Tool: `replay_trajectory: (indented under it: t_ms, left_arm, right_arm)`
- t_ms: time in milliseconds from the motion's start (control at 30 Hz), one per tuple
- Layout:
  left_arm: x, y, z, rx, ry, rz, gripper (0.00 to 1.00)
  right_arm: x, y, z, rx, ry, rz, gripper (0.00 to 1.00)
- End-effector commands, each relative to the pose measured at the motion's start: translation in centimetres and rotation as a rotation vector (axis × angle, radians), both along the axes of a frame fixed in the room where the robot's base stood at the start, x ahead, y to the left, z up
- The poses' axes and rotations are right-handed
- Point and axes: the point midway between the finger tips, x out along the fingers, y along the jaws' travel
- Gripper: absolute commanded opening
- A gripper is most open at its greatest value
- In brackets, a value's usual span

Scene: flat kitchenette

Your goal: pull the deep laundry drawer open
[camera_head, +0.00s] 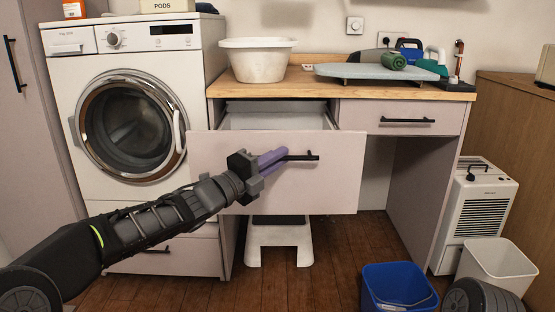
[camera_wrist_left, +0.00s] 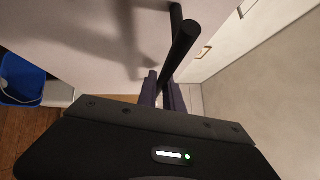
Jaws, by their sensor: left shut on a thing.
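The deep laundry drawer (camera_head: 330,185) is partly pulled out under the wooden counter, and a strip of its pale inside (camera_head: 275,118) shows above its front. Its black bar handle (camera_head: 304,157) is on the front panel. My left gripper (camera_head: 276,161), with purple fingers, is shut on the left part of the handle. In the left wrist view the black handle (camera_wrist_left: 184,45) runs into the purple fingers (camera_wrist_left: 163,90), and the pale drawer front lies beside it. The drawer's bottom is hidden. My right gripper does not show.
A shallower closed drawer (camera_head: 400,118) is at the right. A white step stool (camera_head: 279,240) stands below the open drawer, and a blue bucket (camera_head: 398,287) on the floor to its right. A washing machine (camera_head: 130,100) stands left. A white basin (camera_head: 258,62) sits on the counter.

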Motion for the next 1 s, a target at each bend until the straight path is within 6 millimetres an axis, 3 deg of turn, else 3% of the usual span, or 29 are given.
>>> replay_trajectory:
  t_ms: [167,200,467,767,1000]
  left_arm:
    - [0.0,0.1,-0.1,0.001,0.001,0.002,0.00]
    - [0.0,0.1,-0.1,0.001,0.001,0.002,0.11]
    - [0.0,0.0,0.0,0.000,0.001,0.001,0.32]
    - [-0.1,0.2,0.0,0.000,0.001,0.001,0.32]
    - [-1.9,2.1,-0.3,0.001,0.001,0.003,0.32]
  right_arm:
    - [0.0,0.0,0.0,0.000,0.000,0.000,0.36]
    - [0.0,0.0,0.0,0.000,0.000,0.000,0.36]
    - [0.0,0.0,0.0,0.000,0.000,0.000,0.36]
    - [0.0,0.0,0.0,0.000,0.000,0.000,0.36]
    - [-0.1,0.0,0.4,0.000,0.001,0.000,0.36]
